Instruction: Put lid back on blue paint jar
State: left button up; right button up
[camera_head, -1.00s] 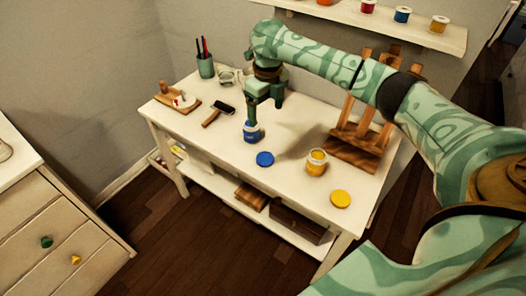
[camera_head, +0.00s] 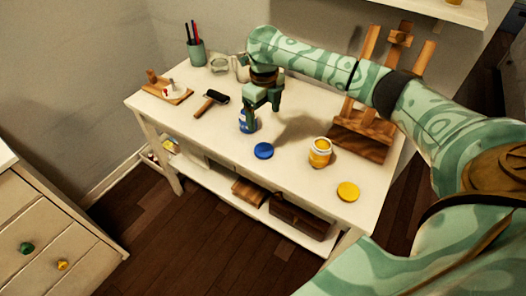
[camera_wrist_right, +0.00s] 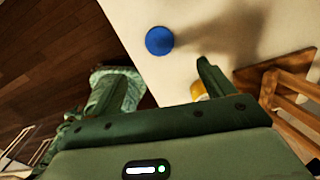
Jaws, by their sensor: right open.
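The blue paint jar (camera_head: 246,123) stands upright on the white table, partly hidden by my right gripper. The blue lid (camera_head: 264,151) lies flat on the table in front of the jar, apart from it. The lid also shows in the right wrist view (camera_wrist_right: 159,40), beyond the fingers. My right gripper (camera_head: 262,106) is open, pointing down beside and above the blue jar, with nothing seen between its fingers. Whether it touches the jar I cannot tell. My left gripper is not in view.
An open yellow jar (camera_head: 320,153) and a yellow lid (camera_head: 348,192) are to the right. A wooden easel (camera_head: 362,135) stands behind them. A brayer (camera_head: 211,101), small board (camera_head: 167,91), brush cup (camera_head: 196,52) and glass jar (camera_head: 219,64) are at the left and back.

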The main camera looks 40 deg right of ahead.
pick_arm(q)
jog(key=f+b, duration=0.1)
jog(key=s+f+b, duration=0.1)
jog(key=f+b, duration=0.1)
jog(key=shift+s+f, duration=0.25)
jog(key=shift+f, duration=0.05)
pick_arm(e)
send_over(264, 149)
notch_tip(264, 149, down, 8)
jog(key=shift+f, duration=0.1)
notch_tip(264, 149, down, 6)
jog(key=b, duration=0.3)
jog(key=shift+r, duration=0.25)
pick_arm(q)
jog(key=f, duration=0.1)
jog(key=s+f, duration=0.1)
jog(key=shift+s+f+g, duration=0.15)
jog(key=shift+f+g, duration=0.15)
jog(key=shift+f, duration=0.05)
pick_arm(e)
jog(key=shift+r, duration=0.15)
jog(key=c, duration=1.1)
